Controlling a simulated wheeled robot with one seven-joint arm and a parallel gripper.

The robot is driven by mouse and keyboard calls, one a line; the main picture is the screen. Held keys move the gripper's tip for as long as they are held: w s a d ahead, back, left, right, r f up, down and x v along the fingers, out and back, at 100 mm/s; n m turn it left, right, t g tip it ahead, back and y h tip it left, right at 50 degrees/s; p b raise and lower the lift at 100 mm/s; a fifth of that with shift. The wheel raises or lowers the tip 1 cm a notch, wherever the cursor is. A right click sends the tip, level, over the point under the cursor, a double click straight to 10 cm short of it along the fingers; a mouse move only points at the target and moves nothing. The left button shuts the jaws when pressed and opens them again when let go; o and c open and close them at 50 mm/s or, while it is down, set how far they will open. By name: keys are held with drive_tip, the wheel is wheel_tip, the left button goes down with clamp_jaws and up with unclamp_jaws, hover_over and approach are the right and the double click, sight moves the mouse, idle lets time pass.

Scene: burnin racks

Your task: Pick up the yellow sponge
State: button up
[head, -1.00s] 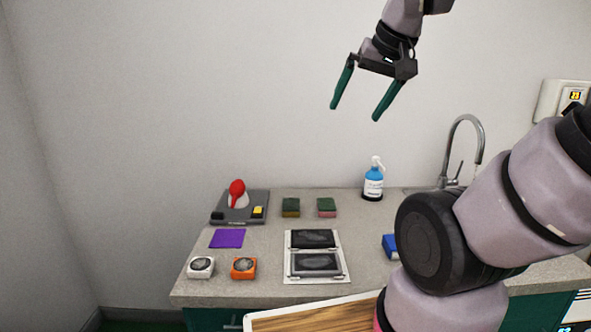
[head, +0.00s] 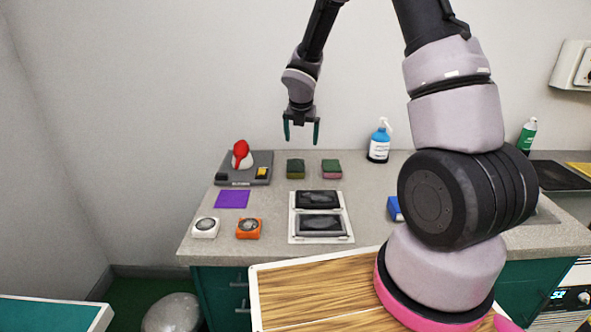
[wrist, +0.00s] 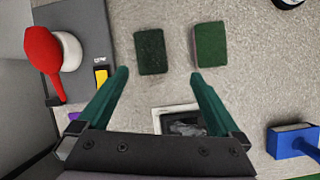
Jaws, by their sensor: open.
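The yellow sponge (head: 296,170) has a dark green top and a yellowish body. It lies on the counter, left of a similar sponge with a pink body (head: 332,170). In the wrist view the yellow sponge (wrist: 151,51) shows mostly its green top, just beyond the fingertips, beside the other sponge (wrist: 210,44). My gripper (head: 301,138) is open and empty, pointing down above the counter near the two sponges. It also shows in the wrist view (wrist: 160,74), with its green fingers spread. Nothing hides the yellow sponge.
A grey tray (head: 235,183) with a red-and-white object stands left of the sponges. A purple cloth (head: 232,199), a white framed panel (head: 321,239), a blue bottle (head: 378,147) and a blue object (head: 395,209) are around. Bare counter surrounds the sponges.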

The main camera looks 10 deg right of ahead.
sight(296, 166)
drive_tip(key=w+f+n, duration=0.1)
drive_tip(key=f, duration=0.4)
drive_tip(key=w+a+f+n, duration=0.1)
drive_tip(key=f, duration=0.2)
drive_tip(key=shift+w+a+n, duration=0.1)
drive_tip(key=shift+w+n, duration=0.2)
drive_tip(key=shift+x, duration=3.05)
drive_tip(key=shift+w+r, duration=0.15)
drive_tip(key=c, duration=1.3)
